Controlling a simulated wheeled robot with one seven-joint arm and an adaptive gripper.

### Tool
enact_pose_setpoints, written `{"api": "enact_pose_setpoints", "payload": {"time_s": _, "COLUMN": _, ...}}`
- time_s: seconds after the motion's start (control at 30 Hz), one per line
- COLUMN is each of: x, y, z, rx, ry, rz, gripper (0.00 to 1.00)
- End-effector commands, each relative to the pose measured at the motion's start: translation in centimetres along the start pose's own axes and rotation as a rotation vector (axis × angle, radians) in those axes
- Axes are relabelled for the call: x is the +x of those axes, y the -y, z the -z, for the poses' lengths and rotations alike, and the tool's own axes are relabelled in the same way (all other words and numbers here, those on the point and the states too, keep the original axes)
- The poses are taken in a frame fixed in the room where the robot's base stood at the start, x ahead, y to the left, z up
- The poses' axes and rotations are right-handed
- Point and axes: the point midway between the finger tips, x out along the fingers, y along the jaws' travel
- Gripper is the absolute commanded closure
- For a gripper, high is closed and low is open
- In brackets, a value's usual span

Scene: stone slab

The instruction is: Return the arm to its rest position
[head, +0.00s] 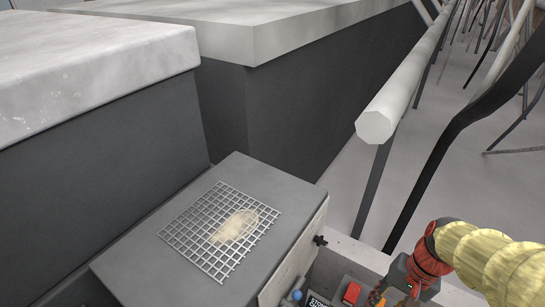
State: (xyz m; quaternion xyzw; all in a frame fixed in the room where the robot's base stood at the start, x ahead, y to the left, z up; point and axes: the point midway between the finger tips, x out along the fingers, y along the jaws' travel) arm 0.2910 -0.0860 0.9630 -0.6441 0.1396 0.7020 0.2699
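My arm (490,258) shows only in part at the lower right of the head view, as a yellow ribbed sleeve with a red and black joint at its left end. The rest of the arm runs out of the picture. My gripper is not visible, so whether it is open or holds anything cannot be seen.
A wire grid (190,239) lies on a dark grey box top, with a pale, flattish beige item (234,226) on it. Stone slabs (85,75) on dark bases stand at the left and back (270,35). A pale rail (405,80) and dark bent tubes (440,160) stand at the right over grey floor.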

Motion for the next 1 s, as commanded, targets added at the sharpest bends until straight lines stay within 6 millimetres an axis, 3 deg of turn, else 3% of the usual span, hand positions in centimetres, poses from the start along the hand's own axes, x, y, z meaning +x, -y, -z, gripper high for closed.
{"api": "enact_pose_setpoints", "payload": {"time_s": 0.2, "x": -7.4, "y": 3.3, "z": -1.5, "rx": -0.327, "ry": -0.324, "rz": -0.109, "gripper": 0.72}}
{"api": "enact_pose_setpoints", "payload": {"time_s": 0.43, "x": -13.2, "y": 8.1, "z": -5.1, "rx": -0.556, "ry": -0.54, "rz": -0.063, "gripper": 0.72}}
{"api": "enact_pose_setpoints", "payload": {"time_s": 0.6, "x": -13.9, "y": 9.5, "z": -6.3, "rx": -0.62, "ry": -0.564, "rz": -0.041, "gripper": 0.72}}
{"api": "enact_pose_setpoints", "payload": {"time_s": 1.0, "x": -13.8, "y": 9.7, "z": -6.4, "rx": -0.626, "ry": -0.559, "rz": -0.039, "gripper": 0.72}}
